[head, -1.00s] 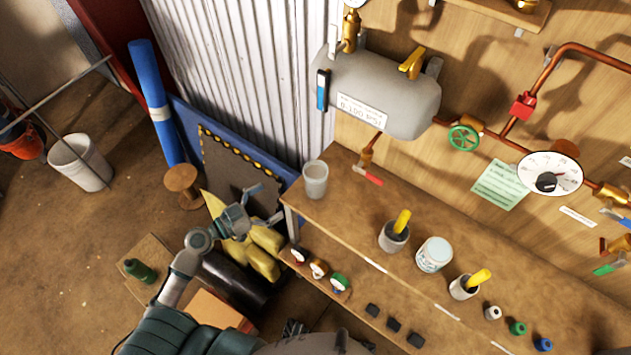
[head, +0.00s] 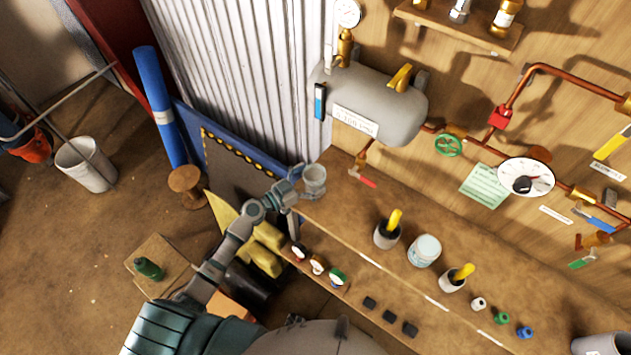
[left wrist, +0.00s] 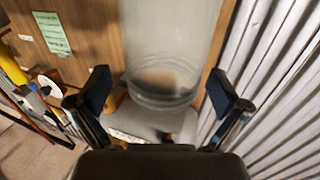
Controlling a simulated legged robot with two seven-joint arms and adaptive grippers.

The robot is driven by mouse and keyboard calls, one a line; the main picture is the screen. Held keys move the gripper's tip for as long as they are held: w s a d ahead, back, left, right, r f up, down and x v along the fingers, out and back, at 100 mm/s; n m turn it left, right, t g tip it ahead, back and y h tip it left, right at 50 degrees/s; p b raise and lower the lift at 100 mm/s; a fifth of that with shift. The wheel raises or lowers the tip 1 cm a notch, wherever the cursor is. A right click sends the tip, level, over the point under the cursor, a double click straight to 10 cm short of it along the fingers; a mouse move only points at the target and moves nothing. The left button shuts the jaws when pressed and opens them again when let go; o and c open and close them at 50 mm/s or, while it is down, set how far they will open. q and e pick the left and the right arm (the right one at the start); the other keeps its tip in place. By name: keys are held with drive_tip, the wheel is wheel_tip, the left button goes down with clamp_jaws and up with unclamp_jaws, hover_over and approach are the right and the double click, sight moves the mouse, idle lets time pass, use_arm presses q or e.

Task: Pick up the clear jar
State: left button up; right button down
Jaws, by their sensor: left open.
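The clear jar (head: 314,179) stands upright at the left end of the wooden bench top in the head view. In the left wrist view the clear jar (left wrist: 168,60) fills the upper middle, seen close up. My left gripper (head: 303,184) is at the jar in the head view, its fingers open. In the left wrist view my left gripper (left wrist: 160,92) shows one finger on each side of the jar's width, with gaps beside the glass. My right gripper is not in view.
Along the bench stand a grey cup with a yellow handle (head: 387,236), a white labelled tub (head: 424,251) and another yellow-handled cup (head: 454,278). A grey tank (head: 380,112) and a red-handled valve (head: 365,178) are close behind the jar. Corrugated sheet (head: 245,70) rises at left.

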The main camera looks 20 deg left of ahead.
use_arm(q)
drive_tip(key=shift+w+d+f, duration=0.1)
drive_tip(key=shift+w+d, duration=0.3)
drive_tip(key=shift+w, duration=0.2)
drive_tip(key=shift+s+a, duration=0.1)
drive_tip(key=shift+a, duration=0.3)
drive_tip(key=c, duration=1.5)
drive_tip(key=shift+c, duration=0.9)
drive_tip(key=shift+d, duration=0.25)
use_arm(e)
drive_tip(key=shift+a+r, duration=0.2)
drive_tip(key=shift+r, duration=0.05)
